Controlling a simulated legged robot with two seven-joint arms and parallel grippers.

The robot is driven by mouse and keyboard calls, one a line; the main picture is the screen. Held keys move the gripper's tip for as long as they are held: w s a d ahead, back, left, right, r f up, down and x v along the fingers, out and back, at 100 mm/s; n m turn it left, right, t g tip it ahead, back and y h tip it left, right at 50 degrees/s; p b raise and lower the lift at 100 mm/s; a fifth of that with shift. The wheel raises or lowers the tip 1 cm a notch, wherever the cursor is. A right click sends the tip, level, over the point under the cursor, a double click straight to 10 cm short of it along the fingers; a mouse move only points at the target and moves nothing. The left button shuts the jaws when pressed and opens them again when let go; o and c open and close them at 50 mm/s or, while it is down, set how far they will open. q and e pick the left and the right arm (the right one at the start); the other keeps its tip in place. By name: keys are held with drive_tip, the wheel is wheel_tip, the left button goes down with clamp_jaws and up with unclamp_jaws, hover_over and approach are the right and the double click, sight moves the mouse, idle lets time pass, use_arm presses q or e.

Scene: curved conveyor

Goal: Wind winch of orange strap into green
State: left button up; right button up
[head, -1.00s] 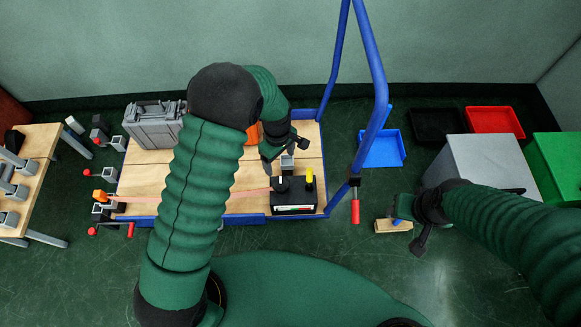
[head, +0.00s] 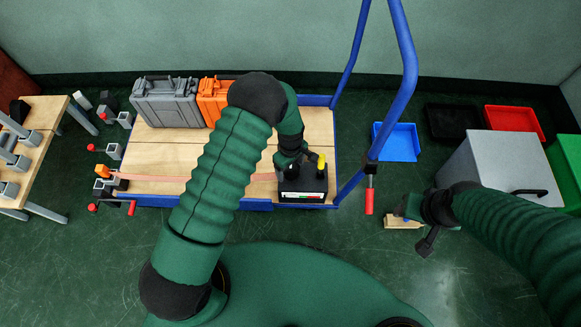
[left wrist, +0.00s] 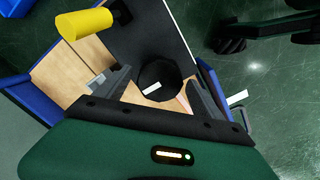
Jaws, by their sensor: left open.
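The black winch box (head: 303,190) sits on the near right corner of the wooden cart deck. A pale red-orange strap (head: 150,185) runs to it from an orange piece (head: 102,170) at the cart's left edge. The box's front has a small white, red and green gauge (head: 303,196), its needle too small to read. A yellow handle (head: 321,160) stands up on the box; it also shows in the left wrist view (left wrist: 84,23). My left gripper (head: 290,163) is open over the box, with a black round knob (left wrist: 160,76) between its fingers. My right gripper (head: 428,222) is low at the right.
Grey (head: 165,102) and orange (head: 214,98) cases stand at the back of the cart. The blue cart frame (head: 407,80) rises just right of the box. A red-handled lever (head: 369,200) hangs on it. A wooden block (head: 402,222) lies beside my right gripper.

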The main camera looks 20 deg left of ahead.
use_arm(q)
drive_tip(key=c, duration=1.4)
drive_tip(key=shift+o, duration=0.2)
drive_tip(key=shift+r, duration=0.1)
drive_tip(key=shift+m, duration=0.3)
drive_tip(key=shift+r+m+p, duration=0.1)
drive_tip(key=shift+m+p, duration=0.75)
drive_tip(key=shift+m, duration=0.05)
drive_tip(key=m+p, duration=0.1)
drive_tip(key=m, duration=0.1)
drive_tip(key=shift+w+m, duration=0.1)
drive_tip(key=shift+m, duration=0.2)
drive_tip(key=m+p, duration=0.1)
drive_tip(key=m, duration=0.2)
drive_tip(key=shift+m+p, duration=0.7)
drive_tip(key=shift+m, duration=1.1)
